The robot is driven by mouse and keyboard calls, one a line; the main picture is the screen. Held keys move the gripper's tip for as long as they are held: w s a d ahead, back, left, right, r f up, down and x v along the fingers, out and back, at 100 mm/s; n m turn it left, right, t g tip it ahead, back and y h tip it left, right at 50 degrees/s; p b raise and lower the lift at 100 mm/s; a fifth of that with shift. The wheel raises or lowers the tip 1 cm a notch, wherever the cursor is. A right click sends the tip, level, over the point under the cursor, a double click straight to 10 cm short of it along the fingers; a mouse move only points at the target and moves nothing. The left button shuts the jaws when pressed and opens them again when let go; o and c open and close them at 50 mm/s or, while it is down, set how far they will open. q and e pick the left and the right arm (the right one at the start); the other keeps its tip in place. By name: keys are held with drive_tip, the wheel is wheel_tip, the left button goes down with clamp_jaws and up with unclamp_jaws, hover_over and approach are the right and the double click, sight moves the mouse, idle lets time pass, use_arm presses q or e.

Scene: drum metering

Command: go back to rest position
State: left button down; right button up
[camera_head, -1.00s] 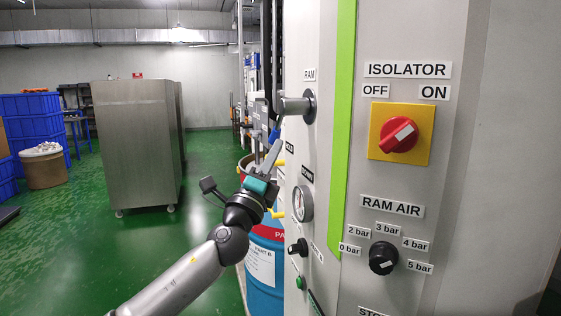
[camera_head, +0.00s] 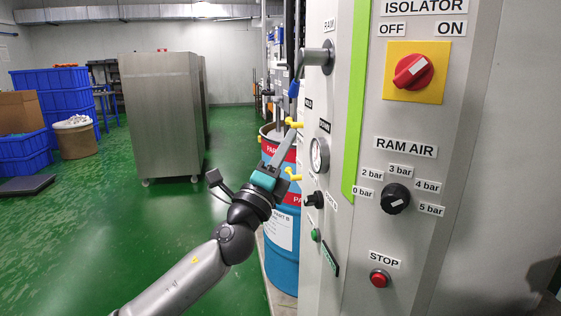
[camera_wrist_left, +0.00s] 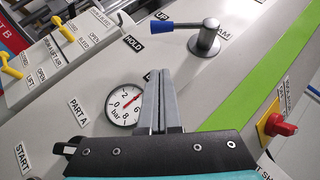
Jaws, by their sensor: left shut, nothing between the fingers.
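My left gripper (camera_head: 291,134) is shut and empty, in front of the grey panel's left face. Its closed fingers also show in the wrist view (camera_wrist_left: 160,82), pointing up the panel beside a round pressure gauge (camera_wrist_left: 125,104). The RAM lever (camera_head: 318,57) has a blue tip (camera_head: 293,89). In the wrist view the lever's blue handle (camera_wrist_left: 160,28) points left, near the UP and HOLD labels, and my fingertips are below it and apart from it. My right gripper is not in view.
The panel's front has a red isolator switch (camera_head: 413,71), a RAM AIR knob (camera_head: 395,198) and a red STOP button (camera_head: 380,278). A blue drum (camera_head: 284,262) stands behind my left arm.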

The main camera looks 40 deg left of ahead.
use_arm(q)
drive_tip(key=w+a+f+n+g+y, duration=0.1)
drive_tip(key=a+f+n+g, duration=0.15)
drive_tip(key=f, duration=0.85)
drive_tip(key=a+f+n+g, duration=0.2)
drive_tip(key=f+n+g, duration=0.15)
drive_tip(key=f, duration=0.85)
drive_tip(key=s+d+f+n+g, duration=0.1)
drive_tip(key=s+f+n+g, duration=0.15)
drive_tip(key=f, duration=0.95)
drive_tip(key=s+d+f+n+g, duration=0.1)
drive_tip(key=s+f+n+g, duration=0.2)
drive_tip(key=f, duration=0.9)
drive_tip(key=s+d+f+n+g+h, duration=0.2)
drive_tip(key=s+d+f+n+g, duration=0.3)
drive_tip(key=s+f, duration=0.8)
drive_tip(key=s+d+f+g+h, duration=0.25)
drive_tip(key=s+d+f, duration=0.35)
drive_tip(key=s+f, duration=0.7)
drive_tip(key=s+d+f+n+g, duration=0.1)
drive_tip(key=s+d+f, duration=0.1)
drive_tip(key=s, duration=0.4)
drive_tip(key=s+d+f+n+g, duration=0.1)
drive_tip(key=s+d+g, duration=0.1)
drive_tip(key=s, duration=0.4)
drive_tip(key=shift+d+f+g+b, duration=0.3)
drive_tip(key=shift+d+f, duration=0.05)
drive_tip(key=shift+d, duration=0.55)
drive_tip(key=shift+s, duration=0.1)
